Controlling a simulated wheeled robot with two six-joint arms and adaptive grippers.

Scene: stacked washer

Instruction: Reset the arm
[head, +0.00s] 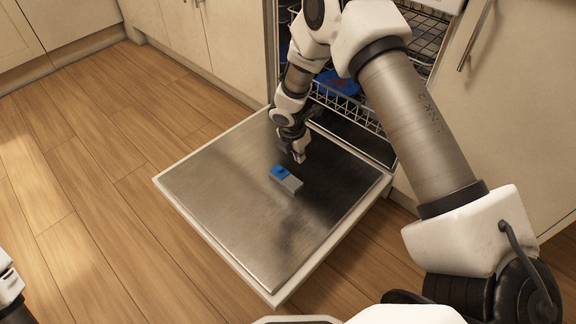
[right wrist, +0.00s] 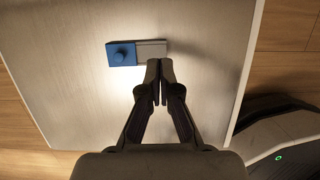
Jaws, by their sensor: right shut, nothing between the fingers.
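My right gripper (head: 297,155) hangs over the open dishwasher door (head: 220,190). In the right wrist view the right gripper (right wrist: 159,66) is shut, with its fingertips together and nothing between them. A small blue and grey block (head: 286,180) lies on the metal inner face of the door, just in front of the gripper in the head view. The block also shows in the right wrist view (right wrist: 124,54), its blue part bearing a round knob. The fingertips appear close to its grey end; I cannot tell whether they touch. A small part of my left arm shows at the lower left; its gripper fingers are not visible.
Behind the door, the dishwasher holds a wire rack (head: 345,105) with blue items (head: 336,84) in it. Cream cabinets (head: 222,45) stand on both sides. The wooden floor (head: 85,150) to the left is clear.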

